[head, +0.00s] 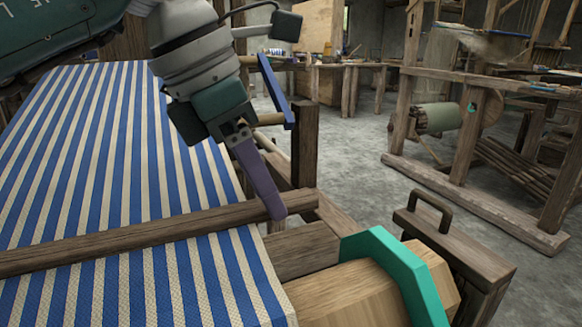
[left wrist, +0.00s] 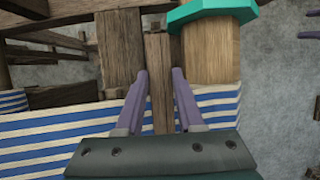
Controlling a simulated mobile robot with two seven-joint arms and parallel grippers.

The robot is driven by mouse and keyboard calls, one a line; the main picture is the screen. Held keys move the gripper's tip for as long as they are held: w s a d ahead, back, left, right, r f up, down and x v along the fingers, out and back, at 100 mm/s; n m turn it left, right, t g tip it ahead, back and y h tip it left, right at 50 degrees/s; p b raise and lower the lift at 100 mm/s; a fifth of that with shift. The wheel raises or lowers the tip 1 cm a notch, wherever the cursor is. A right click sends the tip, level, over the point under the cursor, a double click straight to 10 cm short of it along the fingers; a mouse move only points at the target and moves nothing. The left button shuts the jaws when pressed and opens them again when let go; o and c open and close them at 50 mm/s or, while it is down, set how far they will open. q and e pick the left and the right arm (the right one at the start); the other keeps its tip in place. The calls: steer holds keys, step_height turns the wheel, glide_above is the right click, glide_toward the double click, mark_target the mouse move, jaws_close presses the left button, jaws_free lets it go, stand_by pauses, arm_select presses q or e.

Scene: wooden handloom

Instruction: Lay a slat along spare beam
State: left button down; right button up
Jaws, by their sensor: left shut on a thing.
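A long brown wooden slat (head: 140,238) lies across the blue-and-white striped cloth, from the left edge of the head view to the frame timbers at the cloth's right edge. My left gripper (head: 274,210) points down at the slat's right part with its purple fingers. In the left wrist view, the slat (left wrist: 159,105) shows between the two fingers (left wrist: 160,78), which are shut on it. I cannot tell which timber is the spare beam. A light wooden roller (head: 340,295) with a teal flange (head: 385,262) is right of the gripper.
Striped cloth (head: 90,150) fills the left. A dark upright post (head: 304,145) stands just behind my left gripper. A wooden block with a handle (head: 450,235) is at the right. Another loom (head: 465,140) stands across open grey floor (head: 350,160).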

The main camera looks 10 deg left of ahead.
arm_select(q)
steer(key=shift+s+d+f+p, duration=0.15)
steer(key=shift+s+d+f, duration=0.25)
steer(key=shift+s, duration=0.3)
steer(key=shift+s+d+f+p, duration=0.1)
steer(key=shift+s+d+f, duration=0.1)
steer(key=shift+s+d, duration=0.4)
steer(key=shift+s+d+f+p, duration=0.15)
steer(key=shift+s+d+f, duration=0.15)
steer(key=shift+s, duration=0.55)
steer(key=shift+s+d+f, duration=0.3)
steer(key=shift+s+d, duration=0.3)
steer(key=shift+s, duration=0.35)
steer(key=shift+s+d+f, duration=0.25)
steer(key=shift+s+d, duration=0.35)
steer(key=shift+s, duration=0.35)
steer(key=shift+c, duration=2.2)
jaws_free()
